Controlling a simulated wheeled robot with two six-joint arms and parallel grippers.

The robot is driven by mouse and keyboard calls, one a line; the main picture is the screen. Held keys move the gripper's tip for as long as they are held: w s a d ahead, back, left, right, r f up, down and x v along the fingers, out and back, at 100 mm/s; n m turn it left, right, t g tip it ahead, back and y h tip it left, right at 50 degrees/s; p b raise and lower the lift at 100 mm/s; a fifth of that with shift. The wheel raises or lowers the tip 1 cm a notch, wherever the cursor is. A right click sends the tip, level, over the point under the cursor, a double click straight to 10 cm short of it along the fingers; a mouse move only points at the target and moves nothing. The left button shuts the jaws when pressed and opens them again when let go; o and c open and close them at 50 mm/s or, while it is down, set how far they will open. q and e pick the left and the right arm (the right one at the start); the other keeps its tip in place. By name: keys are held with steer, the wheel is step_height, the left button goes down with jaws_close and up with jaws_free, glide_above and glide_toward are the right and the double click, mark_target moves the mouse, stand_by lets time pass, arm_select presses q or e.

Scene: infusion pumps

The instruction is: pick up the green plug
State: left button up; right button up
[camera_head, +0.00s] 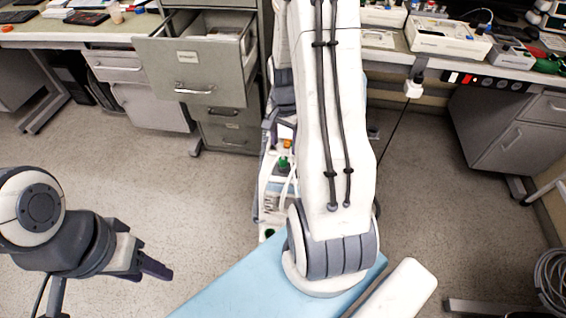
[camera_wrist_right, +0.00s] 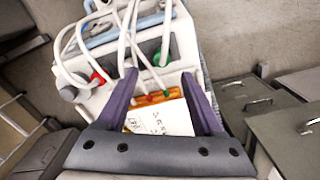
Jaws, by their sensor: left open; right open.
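The green plug (camera_wrist_right: 162,58) sits in the front of a white device (camera_wrist_right: 150,42), with a pale cable running from it. A green spot on the device in the head view (camera_head: 283,163) looks like the same plug, small and partly unclear. My right gripper (camera_wrist_right: 158,78) is open, its two purple fingers apart, with the plug just beyond and between the fingertips in the picture. Nothing is held. The right gripper does not show in the head view. My left gripper (camera_head: 152,264) is open and empty above the floor at the left, far from the device.
A red plug (camera_wrist_right: 98,77) sits left of the green one, with several loose pale cables around it. An orange part and white label (camera_wrist_right: 162,119) lie below. A filing cabinet (camera_head: 205,65) with an open drawer stands behind. Light blue surface (camera_head: 225,290) in front.

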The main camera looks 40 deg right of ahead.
mark_target(283, 156)
steer(key=shift+a+f, duration=0.15)
steer(key=shift+f, duration=3.45)
jaws_close()
